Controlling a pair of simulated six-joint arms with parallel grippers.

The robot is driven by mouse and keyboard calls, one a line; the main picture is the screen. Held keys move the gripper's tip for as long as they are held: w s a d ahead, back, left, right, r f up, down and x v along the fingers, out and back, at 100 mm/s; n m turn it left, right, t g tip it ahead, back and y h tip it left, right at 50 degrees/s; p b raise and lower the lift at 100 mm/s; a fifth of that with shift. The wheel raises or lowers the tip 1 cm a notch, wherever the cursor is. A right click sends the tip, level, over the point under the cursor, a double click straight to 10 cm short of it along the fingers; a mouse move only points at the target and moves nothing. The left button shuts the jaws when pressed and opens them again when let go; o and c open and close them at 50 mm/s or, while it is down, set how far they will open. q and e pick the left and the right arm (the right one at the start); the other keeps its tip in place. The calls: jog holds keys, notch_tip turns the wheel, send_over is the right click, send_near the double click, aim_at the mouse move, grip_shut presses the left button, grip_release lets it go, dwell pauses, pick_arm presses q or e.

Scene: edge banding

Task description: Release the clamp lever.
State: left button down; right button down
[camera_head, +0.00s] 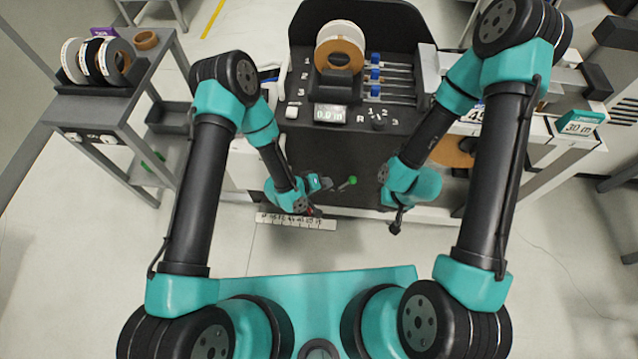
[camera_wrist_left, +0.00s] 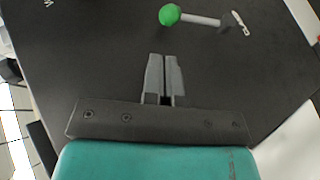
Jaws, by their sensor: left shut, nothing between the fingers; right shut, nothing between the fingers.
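The clamp lever is a light rod with a green ball knob (camera_head: 352,180) on the front panel of the black machine. In the left wrist view the green knob (camera_wrist_left: 169,14) is at the top, with the rod running right to a dark pivot. My left gripper (camera_head: 327,183) is shut and empty, just left of the knob and apart from it. Its fingertips (camera_wrist_left: 163,58) point toward the panel, below the knob in the wrist view. My right gripper (camera_head: 394,228) is shut and empty, pointing down in front of the machine's right part.
The machine console (camera_head: 330,113) carries a tape roll (camera_head: 340,47), a small display and blue-capped pins. A ruler strip (camera_head: 296,221) lies below my left gripper. A grey cart (camera_head: 95,105) with more rolls stands at left. A small display box (camera_head: 578,122) is at right.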

pick_arm(q)
jog(key=shift+v, duration=1.5)
jog(key=shift+r, duration=0.1)
jog(key=s+a+r+y, duration=0.1)
jog(key=a+y, duration=0.2)
jog(key=a, duration=0.5)
jog(key=s+a+y, duration=0.2)
jog(key=a, duration=0.6)
jog(key=s+a+r+g+y, duration=0.2)
jog(key=s+a+r+g, duration=0.1)
jog(key=s+a, duration=0.5)
jog(key=shift+s+a+r+n+g+y, duration=0.2)
jog(key=shift+a+r+n+g+y, duration=0.15)
jog(key=shift+a, duration=0.6)
